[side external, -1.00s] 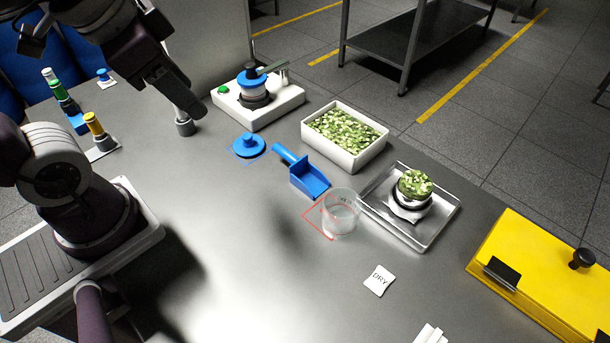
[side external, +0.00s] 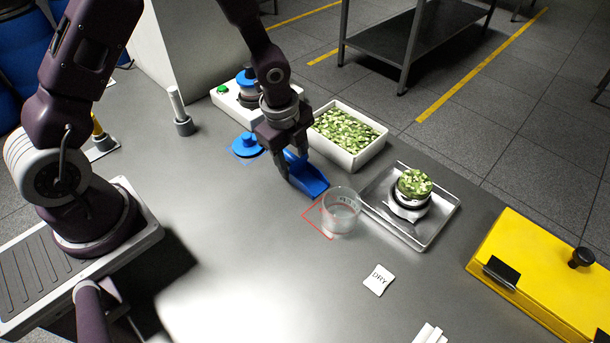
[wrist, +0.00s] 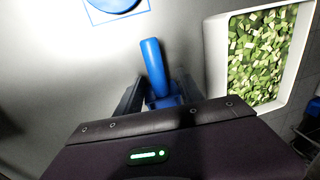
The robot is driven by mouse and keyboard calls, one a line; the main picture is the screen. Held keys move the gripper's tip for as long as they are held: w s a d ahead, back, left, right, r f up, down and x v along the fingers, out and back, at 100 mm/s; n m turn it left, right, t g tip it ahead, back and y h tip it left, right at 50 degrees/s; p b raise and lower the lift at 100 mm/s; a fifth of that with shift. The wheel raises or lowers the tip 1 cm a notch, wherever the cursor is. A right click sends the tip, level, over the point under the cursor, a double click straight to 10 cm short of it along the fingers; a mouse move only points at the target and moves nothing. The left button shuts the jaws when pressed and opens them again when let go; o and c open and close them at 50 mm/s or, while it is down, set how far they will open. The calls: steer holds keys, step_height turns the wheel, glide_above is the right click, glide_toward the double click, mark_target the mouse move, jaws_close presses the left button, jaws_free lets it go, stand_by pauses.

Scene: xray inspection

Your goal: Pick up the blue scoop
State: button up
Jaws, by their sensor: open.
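The blue scoop (side external: 308,178) lies on the grey table, left of the white bin and behind the clear beaker. My gripper (side external: 290,152) is over the scoop's handle end and hides most of the handle in the side view. In the wrist view the blue handle (wrist: 153,66) points up the picture, and the scoop's body is mostly hidden by my gripper. My gripper (wrist: 158,92) is open, with one dark finger on each side of the scoop. I cannot tell how far above the table the fingertips are.
The white bin of green pieces (side external: 345,157) stands close to the right of my gripper. The clear beaker (side external: 341,212) stands by a red outline. A blue lid (side external: 247,145) lies to the left. A metal tray (side external: 435,228) holds a filled dish.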

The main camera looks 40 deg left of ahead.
steer(key=shift+f, duration=0.2)
steer(key=shift+c, duration=0.5)
jaws_close()
stand_by(0.8)
